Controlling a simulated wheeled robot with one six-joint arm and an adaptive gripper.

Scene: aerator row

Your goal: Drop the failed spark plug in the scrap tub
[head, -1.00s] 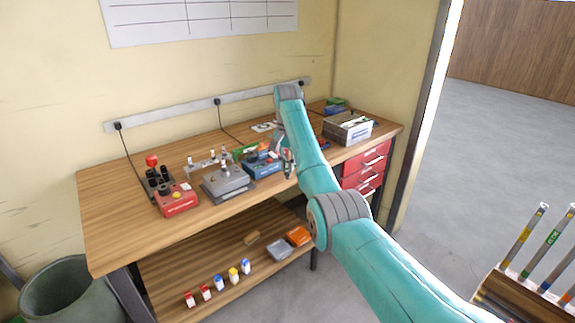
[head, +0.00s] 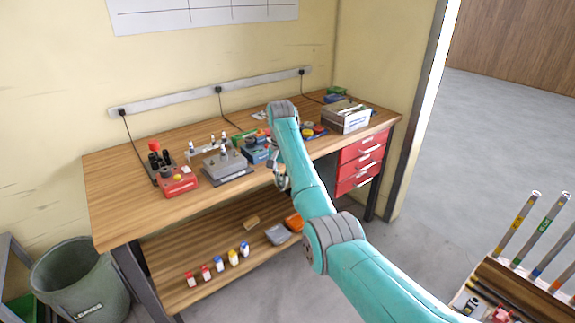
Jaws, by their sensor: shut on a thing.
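My gripper (head: 280,181) hangs by the front edge of the workbench, partly hidden by my arm. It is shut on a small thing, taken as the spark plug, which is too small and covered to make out. Several white-topped plugs stand in a rack (head: 205,146) and on a grey block (head: 226,166) on the bench. I cannot tell which container is the scrap tub.
The bench (head: 125,190) also bears a red tester (head: 178,182), a blue box (head: 255,151) and a grey box (head: 345,117). Several small bottles (head: 219,264) stand on the shelf. A bin marked LEAVES (head: 80,285) is at left.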

